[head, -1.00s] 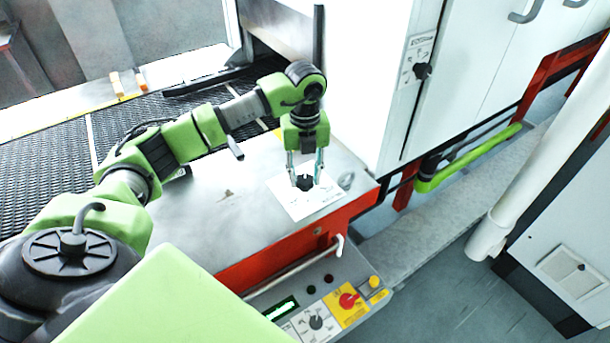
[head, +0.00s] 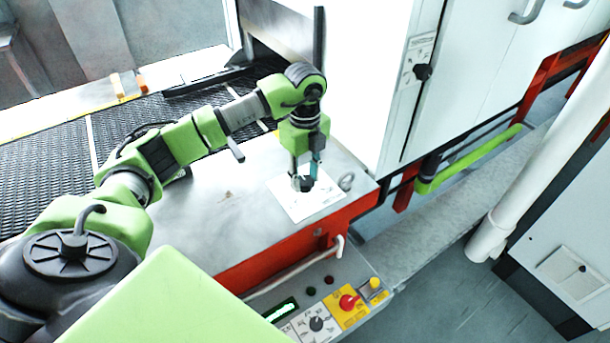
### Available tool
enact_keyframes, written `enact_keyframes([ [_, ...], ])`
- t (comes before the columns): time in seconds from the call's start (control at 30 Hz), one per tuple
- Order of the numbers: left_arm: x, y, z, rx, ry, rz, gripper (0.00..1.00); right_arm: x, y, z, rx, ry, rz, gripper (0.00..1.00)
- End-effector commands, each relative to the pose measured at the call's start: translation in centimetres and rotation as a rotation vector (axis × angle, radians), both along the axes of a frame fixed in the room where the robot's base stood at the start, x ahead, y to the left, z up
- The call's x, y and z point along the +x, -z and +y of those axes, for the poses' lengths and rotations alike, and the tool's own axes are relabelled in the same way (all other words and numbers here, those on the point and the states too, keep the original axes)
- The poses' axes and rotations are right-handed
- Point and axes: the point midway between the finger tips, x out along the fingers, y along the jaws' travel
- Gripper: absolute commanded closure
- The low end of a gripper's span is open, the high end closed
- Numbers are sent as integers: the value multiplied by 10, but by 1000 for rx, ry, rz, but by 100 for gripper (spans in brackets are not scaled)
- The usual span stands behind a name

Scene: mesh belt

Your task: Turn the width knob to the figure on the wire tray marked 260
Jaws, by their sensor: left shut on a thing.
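My left gripper (head: 305,178) points down over the top of the grey metal housing and is shut on a black knob (head: 304,185). The knob sits on a white dial plate (head: 318,205). The figures on this plate are too small to read, and the fingers and wrist hide part of the knob, so I cannot tell where it points. No wire tray marked 260 can be made out. My right gripper is not in view.
A front panel (head: 322,300) carries another black knob (head: 316,323), a red switch (head: 348,302) and a small green display. Another black knob (head: 423,72) is on the white cabinet. A dark mesh belt (head: 50,145) lies at the left.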

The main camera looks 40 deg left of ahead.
Motion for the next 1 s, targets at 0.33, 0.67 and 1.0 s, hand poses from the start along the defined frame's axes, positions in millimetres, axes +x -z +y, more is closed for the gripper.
enact_keyframes([
  [0.33,2,-2,1,2,-4,-8,89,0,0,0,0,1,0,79],
  [0.67,1,-1,1,1,-2,-3,51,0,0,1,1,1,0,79],
  [1.0,2,-33,0,0,-2,-7,51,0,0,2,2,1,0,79],
])
